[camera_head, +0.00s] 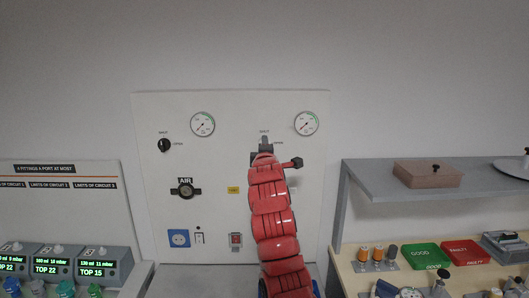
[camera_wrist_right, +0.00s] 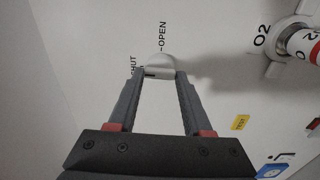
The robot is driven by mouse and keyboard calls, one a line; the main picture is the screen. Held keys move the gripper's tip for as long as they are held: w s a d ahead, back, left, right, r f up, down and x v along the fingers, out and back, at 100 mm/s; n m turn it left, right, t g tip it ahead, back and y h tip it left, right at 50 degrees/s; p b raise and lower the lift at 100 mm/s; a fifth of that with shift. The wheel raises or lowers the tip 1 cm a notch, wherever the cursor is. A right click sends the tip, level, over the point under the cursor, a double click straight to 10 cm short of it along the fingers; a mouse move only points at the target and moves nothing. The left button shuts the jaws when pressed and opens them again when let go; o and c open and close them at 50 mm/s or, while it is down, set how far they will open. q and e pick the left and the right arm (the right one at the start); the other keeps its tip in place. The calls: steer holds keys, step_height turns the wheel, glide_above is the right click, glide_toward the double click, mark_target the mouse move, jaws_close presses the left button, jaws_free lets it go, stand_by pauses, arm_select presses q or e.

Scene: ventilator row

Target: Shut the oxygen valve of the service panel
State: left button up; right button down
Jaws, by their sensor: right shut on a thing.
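The service panel (camera_head: 215,215) is a white board on the wall. The oxygen valve's pale knob (camera_wrist_right: 160,64) shows in the right wrist view beside its SHUT and OPEN lettering. My right gripper (camera_wrist_right: 160,73) is shut on this knob, one finger on each side. Which mark the knob points to I cannot tell. In the head view my right gripper (camera_head: 265,143) is against the panel's upper right part, below the SHUT lettering. My red arm hides the knob and the oxygen outlet there. My left gripper is not in view.
A black air knob (camera_head: 164,145) and an AIR outlet (camera_head: 186,188) are on the panel's left. Two gauges (camera_head: 203,124) are above. An O2 outlet with a fitting (camera_wrist_right: 300,42) is close to my right gripper. A grey shelf (camera_head: 375,184) stands right of the panel.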

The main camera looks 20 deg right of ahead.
steer(key=shift+n, duration=0.3)
steer(key=shift+c, duration=1.6)
jaws_free()
steer(key=shift+s, duration=0.1)
steer(key=b+v, duration=0.4)
steer(key=v, duration=1.3)
steer(key=shift+b, duration=0.35)
steer(key=shift+s+a, duration=0.1)
